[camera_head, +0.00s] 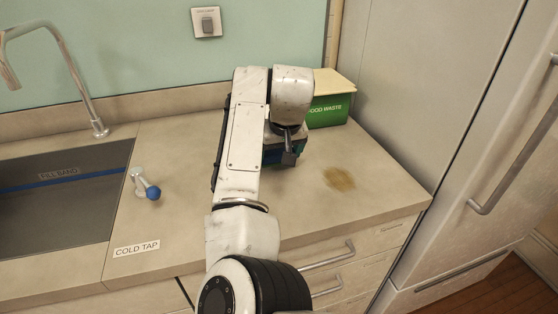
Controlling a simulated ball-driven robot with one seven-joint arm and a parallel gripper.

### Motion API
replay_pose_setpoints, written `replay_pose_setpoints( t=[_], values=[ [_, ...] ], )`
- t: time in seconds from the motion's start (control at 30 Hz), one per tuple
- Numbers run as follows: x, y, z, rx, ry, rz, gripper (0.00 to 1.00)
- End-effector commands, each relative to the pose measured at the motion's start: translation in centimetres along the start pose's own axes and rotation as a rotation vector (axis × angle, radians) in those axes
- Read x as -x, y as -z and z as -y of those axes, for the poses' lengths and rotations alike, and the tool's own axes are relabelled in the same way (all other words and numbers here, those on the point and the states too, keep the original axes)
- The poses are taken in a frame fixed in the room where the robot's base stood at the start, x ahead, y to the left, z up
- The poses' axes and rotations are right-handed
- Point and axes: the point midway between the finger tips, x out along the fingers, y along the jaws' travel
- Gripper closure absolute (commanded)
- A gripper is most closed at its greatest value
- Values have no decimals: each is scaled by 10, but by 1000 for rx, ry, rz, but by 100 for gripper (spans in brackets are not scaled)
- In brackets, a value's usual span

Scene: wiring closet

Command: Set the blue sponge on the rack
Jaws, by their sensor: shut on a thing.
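My gripper (288,155) is over the back part of the counter, to the right of the sink, and points down. It is shut on a dark blue block with some green at its edges, which I take to be the blue sponge (270,157). My arm and gripper hide most of it. I cannot tell whether it touches the counter. No rack can be made out in this view; my arm may hide it.
A green food waste bin (330,110) stands close behind and right of my gripper. The sink (50,205), faucet (97,122) and blue-tipped tap (145,187) are left. The counter (370,215) is clear at front right, with a brown stain. A tall cabinet borders it right.

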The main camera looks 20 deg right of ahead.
Motion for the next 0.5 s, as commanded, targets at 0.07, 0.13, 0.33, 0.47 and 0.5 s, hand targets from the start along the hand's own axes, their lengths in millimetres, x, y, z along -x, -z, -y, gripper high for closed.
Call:
replay_pose_setpoints(
  t=[0.07, 0.13, 0.33, 0.47, 0.5],
  values=[
    [-11, -6, 0, 0, 1, 3, 39],
    [-20, -10, 0, -1, 1, 2, 39],
    [-25, -12, 0, 0, -1, 0, 39],
    [-25, -12, 0, 0, -1, 1, 39],
    [-26, -12, -1, 0, -1, 1, 39]
  ],
)
